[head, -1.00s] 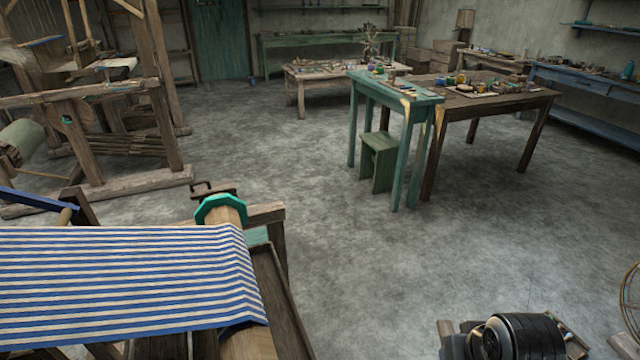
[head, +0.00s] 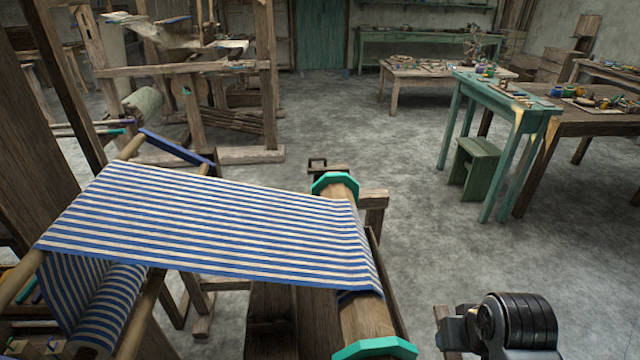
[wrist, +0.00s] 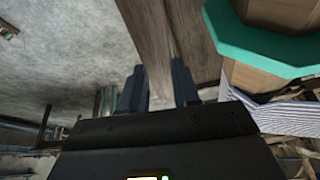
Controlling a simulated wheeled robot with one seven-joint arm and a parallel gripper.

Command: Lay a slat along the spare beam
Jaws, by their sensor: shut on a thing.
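My gripper (wrist: 158,78) is shut on a brown wooden slat (wrist: 147,35), which runs up between its dark fingers in the wrist view. In the head view the slat's end (head: 440,313) seems to show beside my dark wrist at the bottom right; the fingers are hidden there. A round wooden beam (head: 366,318) with teal eight-sided end rims lies left of my arm, with blue-and-white striped cloth (head: 220,225) over it. I cannot tell whether it is the spare beam. One teal rim (wrist: 250,48) is close to the right of the gripper in the wrist view.
Dark loom timbers (head: 285,310) lie beneath the cloth. A teal table (head: 515,103) and green stool (head: 474,165) stand at the right. Another loom (head: 200,70) stands at the back left. Grey floor (head: 415,230) is open between.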

